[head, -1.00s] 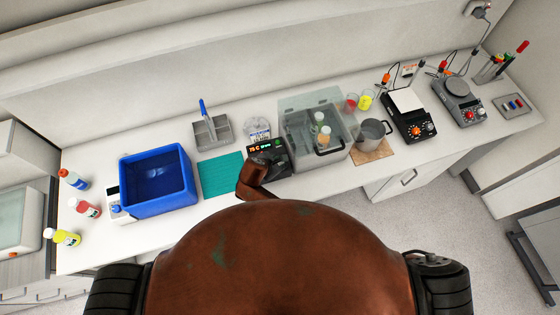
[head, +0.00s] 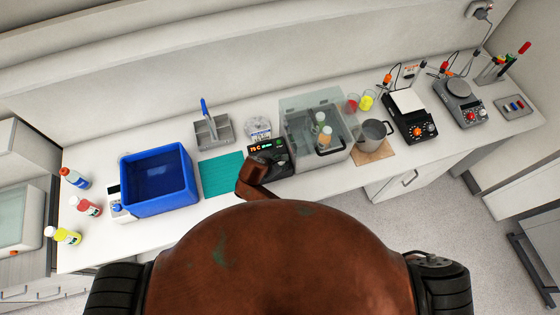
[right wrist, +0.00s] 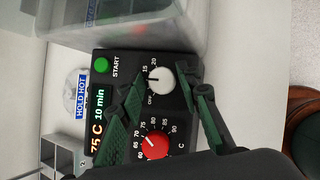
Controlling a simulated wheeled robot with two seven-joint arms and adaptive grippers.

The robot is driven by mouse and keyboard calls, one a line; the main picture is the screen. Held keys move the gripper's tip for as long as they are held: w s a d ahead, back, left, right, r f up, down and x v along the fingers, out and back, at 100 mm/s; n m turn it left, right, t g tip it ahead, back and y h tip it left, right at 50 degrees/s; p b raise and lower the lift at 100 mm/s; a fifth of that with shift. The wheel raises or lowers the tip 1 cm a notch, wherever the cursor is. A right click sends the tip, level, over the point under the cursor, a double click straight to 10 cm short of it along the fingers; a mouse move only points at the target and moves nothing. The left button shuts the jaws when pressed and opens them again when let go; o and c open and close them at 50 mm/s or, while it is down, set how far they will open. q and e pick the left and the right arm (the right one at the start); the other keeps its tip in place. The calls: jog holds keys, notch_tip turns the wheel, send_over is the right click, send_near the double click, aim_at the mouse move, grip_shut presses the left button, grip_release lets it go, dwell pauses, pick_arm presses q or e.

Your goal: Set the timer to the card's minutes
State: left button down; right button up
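The dark timer box (head: 272,152) stands on the bench in front of me. In the right wrist view its display (right wrist: 98,121) reads 75 C and 10 min. The white timer knob (right wrist: 159,78) has 15, 20 and OFF showing beside it; other marks are hidden by a finger. The red temperature knob (right wrist: 154,145) is below it. My right gripper (right wrist: 160,88) has its fingers on either side of the white knob, apparently spread apart from it. A round stand with a HOLD HOT label (right wrist: 82,96) is beside the box; I cannot read any minutes there. My left gripper is out of view.
A clear water bath (head: 318,130) with bottles stands right beside the timer box. A green START button (right wrist: 101,64) is near the white knob. A blue bin (head: 157,178), a teal mat (head: 221,175) and a grey tray (head: 213,134) are to the left.

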aim_at(280, 163)
notch_tip(280, 163, up, 10)
dwell(0.4)
jog(key=shift+o, duration=0.5)
jog(key=shift+a, duration=0.1)
